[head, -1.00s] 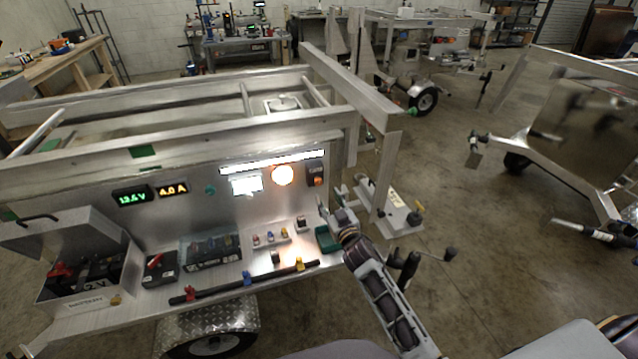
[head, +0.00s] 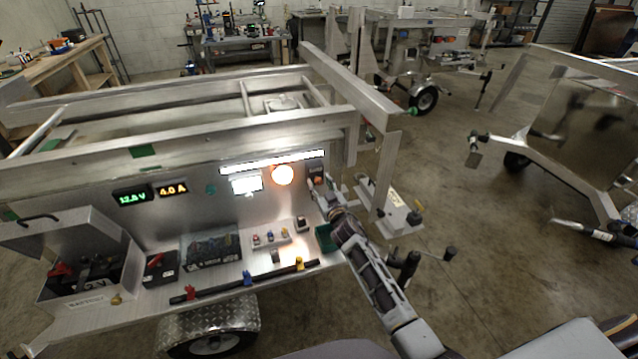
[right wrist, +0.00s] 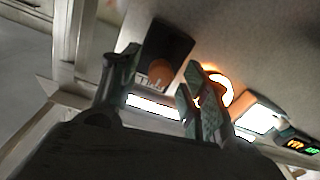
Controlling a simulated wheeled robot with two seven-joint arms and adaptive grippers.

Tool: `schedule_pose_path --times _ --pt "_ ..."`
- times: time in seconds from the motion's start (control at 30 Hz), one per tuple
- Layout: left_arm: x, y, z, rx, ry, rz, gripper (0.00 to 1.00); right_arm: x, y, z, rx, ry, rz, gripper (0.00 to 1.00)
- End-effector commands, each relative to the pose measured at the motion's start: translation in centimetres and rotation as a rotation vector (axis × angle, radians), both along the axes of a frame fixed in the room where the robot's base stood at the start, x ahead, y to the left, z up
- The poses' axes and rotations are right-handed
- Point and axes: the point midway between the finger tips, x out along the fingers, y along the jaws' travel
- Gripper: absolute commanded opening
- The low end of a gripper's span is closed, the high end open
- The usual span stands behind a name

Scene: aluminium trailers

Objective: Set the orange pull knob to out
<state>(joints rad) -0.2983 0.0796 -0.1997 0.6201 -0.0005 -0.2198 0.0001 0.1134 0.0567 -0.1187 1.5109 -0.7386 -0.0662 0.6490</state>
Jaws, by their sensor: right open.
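The orange pull knob (head: 318,181) sits on a black plate at the right end of the trailer's upright metal panel. In the right wrist view the knob (right wrist: 160,72) shows between my two fingertips, against its black plate (right wrist: 168,50). My right gripper (head: 323,188) is just in front of and slightly below the knob in the head view, and partly covers it. In the right wrist view the fingers of my right gripper (right wrist: 157,80) are apart, one on each side of the knob, with gaps visible. I cannot tell how deep the fingertips reach. My left gripper is out of view.
A lit orange lamp (head: 282,175) and a white screen (head: 246,184) are left of the knob. Below is a shelf with small coloured switches (head: 270,237), a green block (head: 325,238) and a battery box (head: 80,262). A metal post (head: 388,170) stands to the right.

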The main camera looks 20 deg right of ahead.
Motion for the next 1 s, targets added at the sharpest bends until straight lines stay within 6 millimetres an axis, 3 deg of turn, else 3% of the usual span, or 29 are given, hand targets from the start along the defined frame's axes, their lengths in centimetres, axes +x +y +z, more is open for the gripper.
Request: schedule_pose_path --times 0.3,0.7,1.0 --pt "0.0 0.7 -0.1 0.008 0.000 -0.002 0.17 1.7 0.1 0.0 0.001 -0.001 0.000 0.46" --pt "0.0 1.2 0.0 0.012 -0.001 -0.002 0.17 1.9 0.2 0.0 0.001 0.000 0.000 0.45" --pt "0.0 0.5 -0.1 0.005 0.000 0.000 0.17 1.9 0.2 0.0 0.000 0.000 0.000 0.06"
